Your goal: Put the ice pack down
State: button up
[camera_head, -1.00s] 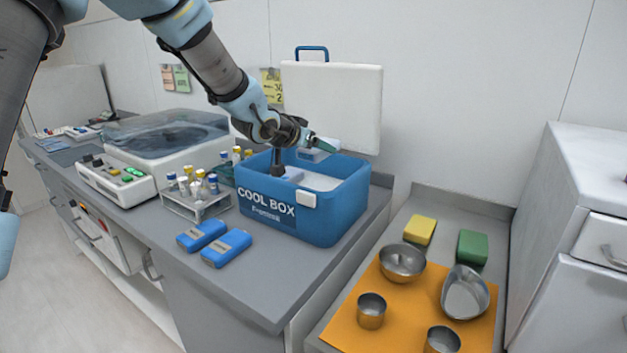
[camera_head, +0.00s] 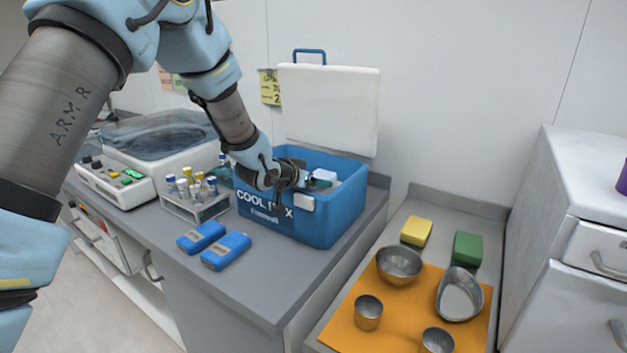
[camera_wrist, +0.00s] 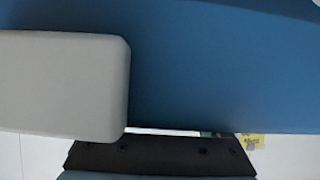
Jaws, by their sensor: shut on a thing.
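The blue cool box (camera_head: 335,215) stands open on the grey counter, its white lid raised behind it. My gripper (camera_head: 308,180) is at the box's front rim, tilted down toward the opening. It is shut on a small pale block, which I take as the ice pack (camera_head: 324,175); the pack sits low at the opening, partly hidden by the gripper and rim. Whether it touches anything inside is unclear. In the wrist view a blue surface and a pale rounded block fill the top; the fingertips do not show clearly. Two blue packs (camera_head: 201,237) (camera_head: 226,251) lie in front of the box.
A rack of capped tubes (camera_head: 195,200) stands left of the box, with a clear-lidded machine (camera_head: 160,138) beyond. To the right, a lower surface holds an orange mat (camera_head: 395,318) with metal bowls and cups, plus yellow (camera_head: 416,231) and green (camera_head: 468,248) blocks. The counter's front strip is clear.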

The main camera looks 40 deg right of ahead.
jog(key=shift+f+b, duration=0.45)
jog(key=shift+f, duration=0.05)
jog(key=shift+a, duration=0.1)
jog(key=o, duration=1.2)
jog(key=shift+f, duration=0.1)
jog(key=shift+o, duration=1.1)
jog(key=shift+s+a+f, duration=0.1)
jog(key=shift+f, duration=0.1)
jog(key=shift+r+p, duration=0.65)
jog(key=shift+p, duration=0.15)
jog(key=b+v, duration=0.3)
jog(key=v, duration=0.8)
jog(key=shift+a+r, duration=0.25)
jog(key=shift+r, duration=0.2)
jog(key=shift+a, duration=0.1)
